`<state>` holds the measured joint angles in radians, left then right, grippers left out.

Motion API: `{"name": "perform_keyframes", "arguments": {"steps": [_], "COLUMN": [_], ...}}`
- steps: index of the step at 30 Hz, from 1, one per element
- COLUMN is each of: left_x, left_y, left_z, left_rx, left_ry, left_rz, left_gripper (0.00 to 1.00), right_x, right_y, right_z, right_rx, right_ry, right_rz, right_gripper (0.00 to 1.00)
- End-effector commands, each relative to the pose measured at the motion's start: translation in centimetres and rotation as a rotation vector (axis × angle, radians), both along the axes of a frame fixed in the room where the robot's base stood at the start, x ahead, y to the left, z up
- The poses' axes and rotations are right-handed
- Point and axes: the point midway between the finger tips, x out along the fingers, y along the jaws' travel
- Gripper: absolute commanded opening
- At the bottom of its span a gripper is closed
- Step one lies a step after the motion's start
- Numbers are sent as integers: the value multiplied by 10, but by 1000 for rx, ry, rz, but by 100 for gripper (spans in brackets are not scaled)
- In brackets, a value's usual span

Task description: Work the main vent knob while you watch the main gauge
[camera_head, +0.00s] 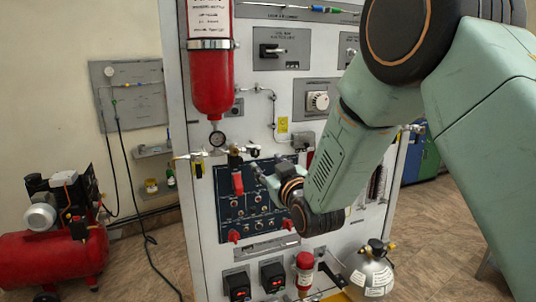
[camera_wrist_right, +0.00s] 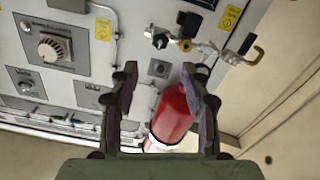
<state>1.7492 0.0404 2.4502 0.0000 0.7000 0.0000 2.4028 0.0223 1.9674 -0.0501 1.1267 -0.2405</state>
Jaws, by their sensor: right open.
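A white round knob (camera_head: 318,100) sits on a grey plate on the upright panel. It also shows at the left of the wrist view (camera_wrist_right: 52,48). I cannot read which label marks the main vent knob. A small round gauge (camera_head: 217,138) hangs below the red cylinder (camera_head: 211,80); its reading is too small to tell. My right gripper (camera_head: 262,178) is in front of the dark blue control board, lower left of the white knob. In the wrist view my right gripper (camera_wrist_right: 158,82) is open, with nothing between its fingers. My left gripper is out of view.
The blue board (camera_head: 228,208) carries a red lever (camera_head: 238,183) and several small knobs. Pipes and valves (camera_head: 235,152) run just above it. A silver bottle (camera_head: 372,275) stands at lower right. A red compressor (camera_head: 50,250) stands at left on open floor.

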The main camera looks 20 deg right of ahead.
Motion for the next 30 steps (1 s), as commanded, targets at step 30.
{"name": "perform_keyframes", "arguments": {"steps": [30], "left_x": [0], "left_y": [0], "left_z": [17], "left_rx": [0], "left_ry": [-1], "left_rz": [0], "left_gripper": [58], "right_x": [80], "right_y": [6], "right_z": [1], "right_rx": [-17], "right_ry": [-9], "right_rz": [3], "right_gripper": [47]}}
